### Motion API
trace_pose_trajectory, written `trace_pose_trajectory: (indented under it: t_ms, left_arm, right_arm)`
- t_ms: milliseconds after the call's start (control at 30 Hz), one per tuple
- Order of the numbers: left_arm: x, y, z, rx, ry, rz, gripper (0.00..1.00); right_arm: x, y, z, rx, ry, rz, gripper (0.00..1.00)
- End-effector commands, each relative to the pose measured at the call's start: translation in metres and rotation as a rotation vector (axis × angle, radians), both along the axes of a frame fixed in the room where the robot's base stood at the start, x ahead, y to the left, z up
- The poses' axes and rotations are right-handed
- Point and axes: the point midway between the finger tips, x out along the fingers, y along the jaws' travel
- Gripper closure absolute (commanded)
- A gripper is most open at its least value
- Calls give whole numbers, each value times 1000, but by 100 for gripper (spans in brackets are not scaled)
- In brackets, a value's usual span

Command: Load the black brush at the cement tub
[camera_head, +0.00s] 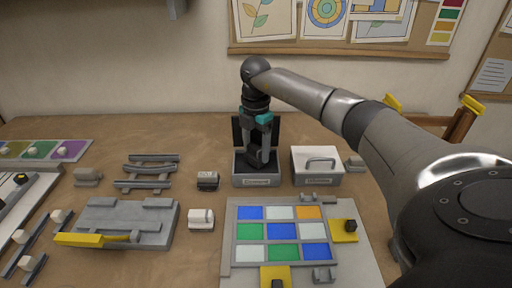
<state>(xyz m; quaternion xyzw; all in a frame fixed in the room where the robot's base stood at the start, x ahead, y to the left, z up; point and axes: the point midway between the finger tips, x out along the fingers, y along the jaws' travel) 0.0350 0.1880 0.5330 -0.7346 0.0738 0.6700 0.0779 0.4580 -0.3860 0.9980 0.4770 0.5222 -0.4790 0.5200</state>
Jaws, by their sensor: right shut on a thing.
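The grey cement tub (242,181) stands at the back middle of the table, with a label on its front. My right gripper (260,150) points straight down over the tub, its lower end at the tub's opening. It is shut on a dark thing, which appears to be the black brush (259,163). The brush's lower end is hidden inside the tub or behind its front wall, so I cannot tell how deep it reaches. My left gripper is not in view.
A white box with a handle (318,178) stands just right of the tub. In front lies the panel of coloured glass (228,262) with yellow-based clamps. Small blocks (207,181) and (201,220) sit left of it. A grey fixture (120,222) with a yellow tool lies further left.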

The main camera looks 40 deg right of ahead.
Motion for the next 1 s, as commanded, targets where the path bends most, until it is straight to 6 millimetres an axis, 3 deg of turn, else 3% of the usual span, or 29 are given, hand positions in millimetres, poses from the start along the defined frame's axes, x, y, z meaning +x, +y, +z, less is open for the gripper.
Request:
trace_pose_trajectory:
  t_ms: [600, 1000]
  left_arm:
    - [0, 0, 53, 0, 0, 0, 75]
    - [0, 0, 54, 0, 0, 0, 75]
  right_arm:
    - [1, -1, 55, -1, -3, -1, 73]
    - [0, 0, 56, -1, -3, -1, 73]
